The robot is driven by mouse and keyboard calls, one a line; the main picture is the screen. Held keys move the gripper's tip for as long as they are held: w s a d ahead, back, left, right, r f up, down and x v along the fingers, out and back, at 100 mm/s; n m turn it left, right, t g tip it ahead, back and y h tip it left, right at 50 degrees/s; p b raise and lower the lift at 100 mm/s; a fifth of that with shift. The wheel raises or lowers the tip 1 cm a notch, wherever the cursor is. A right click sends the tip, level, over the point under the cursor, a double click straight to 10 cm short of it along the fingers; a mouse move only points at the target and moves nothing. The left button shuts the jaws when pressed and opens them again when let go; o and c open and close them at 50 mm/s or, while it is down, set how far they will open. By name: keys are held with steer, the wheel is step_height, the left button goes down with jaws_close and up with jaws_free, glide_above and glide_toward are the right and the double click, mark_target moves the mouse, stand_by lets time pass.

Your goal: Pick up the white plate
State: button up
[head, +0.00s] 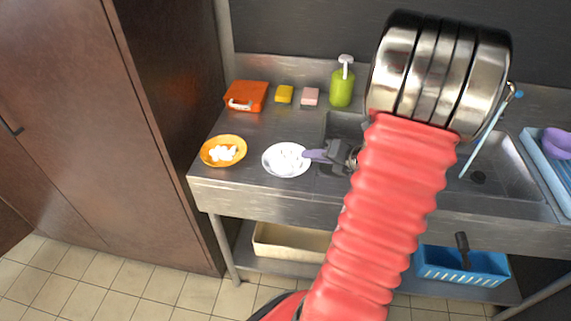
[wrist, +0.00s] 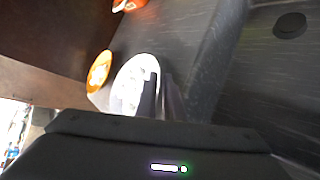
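The white plate (head: 286,160) lies on the steel counter left of the sink, with whitish bits on it. My gripper (head: 311,155) is at the plate's right rim, with its fingers pointing left. In the wrist view, the plate (wrist: 133,82) lies partly behind my gripper (wrist: 162,96). One finger overlaps the plate, and the other lies close beside it on the right. The gap between the fingers looks narrow. I cannot tell whether the rim is between them or whether they touch it.
An orange plate (head: 223,151) with white pieces stands to the left. Behind are an orange container (head: 247,95), a yellow sponge (head: 284,94), a pink sponge (head: 310,96) and a green pump bottle (head: 342,86). The sink (head: 505,165) lies right; a brown cabinet (head: 165,100) stands left.

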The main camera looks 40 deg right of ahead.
jaws_close()
stand_by(0.7)
steer(key=shift+r, duration=0.15)
step_height(320, 180, up, 10)
stand_by(0.5)
stand_by(0.5)
